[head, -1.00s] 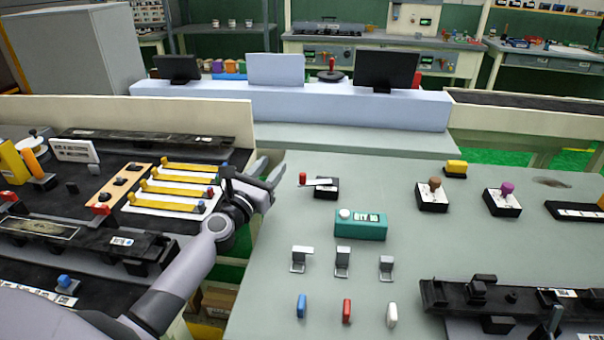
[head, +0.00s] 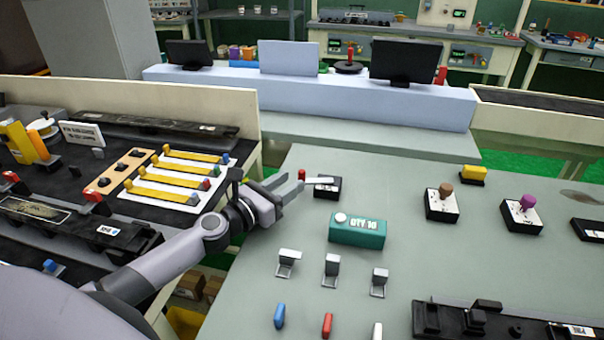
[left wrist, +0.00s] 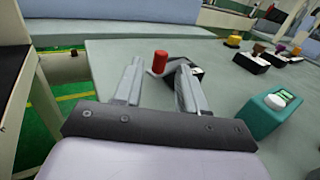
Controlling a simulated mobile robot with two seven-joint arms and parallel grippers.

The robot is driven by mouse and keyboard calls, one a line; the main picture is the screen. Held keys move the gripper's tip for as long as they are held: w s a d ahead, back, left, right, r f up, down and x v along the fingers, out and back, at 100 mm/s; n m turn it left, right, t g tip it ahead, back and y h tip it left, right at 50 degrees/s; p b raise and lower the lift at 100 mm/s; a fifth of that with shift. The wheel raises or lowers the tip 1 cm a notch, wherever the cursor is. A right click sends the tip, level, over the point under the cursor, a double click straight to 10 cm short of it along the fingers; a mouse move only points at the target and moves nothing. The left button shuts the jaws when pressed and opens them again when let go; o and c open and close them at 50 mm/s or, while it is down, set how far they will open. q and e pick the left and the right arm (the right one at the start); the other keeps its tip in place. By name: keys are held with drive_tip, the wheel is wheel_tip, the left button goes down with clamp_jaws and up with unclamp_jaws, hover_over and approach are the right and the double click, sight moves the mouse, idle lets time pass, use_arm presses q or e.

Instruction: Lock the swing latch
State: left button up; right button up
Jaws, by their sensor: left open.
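The swing latch (head: 327,187) is a black block with a flat light-grey lever and a red knob (head: 301,175) at the lever's left end. It sits on the grey-green table at its back left part. My left gripper (head: 290,185) is open, close to the red knob. In the left wrist view the red knob (left wrist: 160,62) shows just beyond and between the two open fingers (left wrist: 157,82). The right finger hides part of the black block (left wrist: 198,72). I cannot tell whether a finger touches the knob. My right gripper is not in view.
A teal counter box (head: 357,231) stands in front of the latch. Several small metal brackets (head: 331,270) and coloured tabs (head: 327,325) are nearer. Two joystick boxes (head: 441,204) stand to the right. A dark bench (head: 70,180) with yellow bars lies left, past a gap.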

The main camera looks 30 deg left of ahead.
sight(299, 176)
use_arm(q)
drive_tip(key=shift+x, duration=2.6)
clamp_jaws()
